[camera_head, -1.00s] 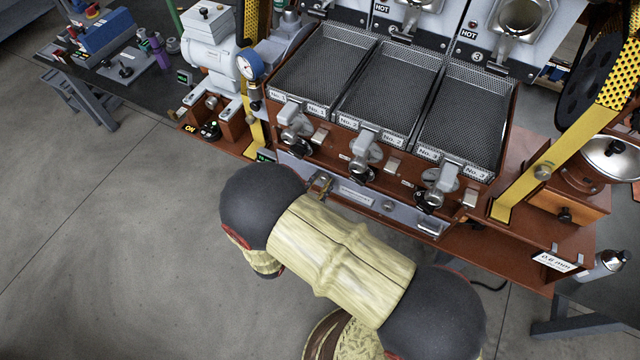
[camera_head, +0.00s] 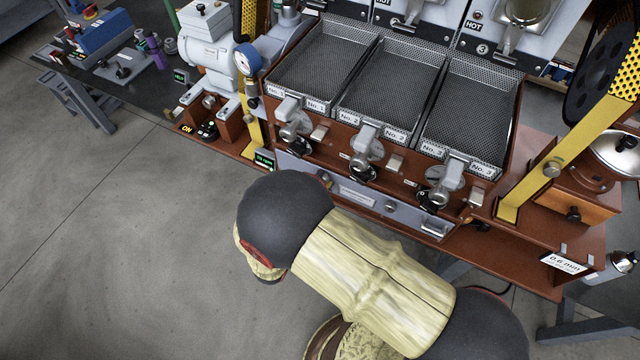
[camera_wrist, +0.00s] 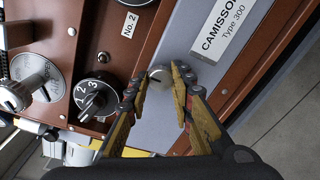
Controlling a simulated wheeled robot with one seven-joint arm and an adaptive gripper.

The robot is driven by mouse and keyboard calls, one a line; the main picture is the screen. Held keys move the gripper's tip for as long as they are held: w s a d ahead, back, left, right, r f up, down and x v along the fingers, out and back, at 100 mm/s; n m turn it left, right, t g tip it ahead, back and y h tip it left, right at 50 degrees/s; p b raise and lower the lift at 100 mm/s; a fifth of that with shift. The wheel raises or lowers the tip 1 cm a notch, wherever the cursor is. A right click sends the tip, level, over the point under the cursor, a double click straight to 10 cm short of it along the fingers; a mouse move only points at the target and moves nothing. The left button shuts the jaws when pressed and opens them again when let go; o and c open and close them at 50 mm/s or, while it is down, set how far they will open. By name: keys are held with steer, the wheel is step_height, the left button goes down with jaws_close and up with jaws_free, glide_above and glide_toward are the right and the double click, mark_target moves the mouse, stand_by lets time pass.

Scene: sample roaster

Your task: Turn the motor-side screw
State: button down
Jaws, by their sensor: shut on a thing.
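The motor-side screw (camera_wrist: 160,77) is a round silver slotted head on the grey front panel (camera_wrist: 184,115), left of the CAMISSO Type 300 nameplate (camera_wrist: 225,28) in the wrist view. My gripper (camera_wrist: 162,79) is shut on this screw, with one yellow-and-black finger on each side of its head. The slot runs roughly across the picture. In the head view my arm hides most of the gripper at the panel's left part. The white motor (camera_head: 208,55) stands at the upper left there.
A black 1-2-3 selector knob (camera_wrist: 98,97) and a silver knob (camera_wrist: 25,88) lie close left of my fingers in the wrist view. Three mesh trays (camera_head: 395,85) and their taps sit above the panel. A second screw (camera_head: 388,208) is right of the nameplate. Open floor lies left.

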stand_by(0.4)
steer(key=c, duration=1.5)
jaws_free()
steer(key=shift+c, duration=0.2)
steer(key=v, duration=1.2)
steer(key=shift+d, duration=0.1)
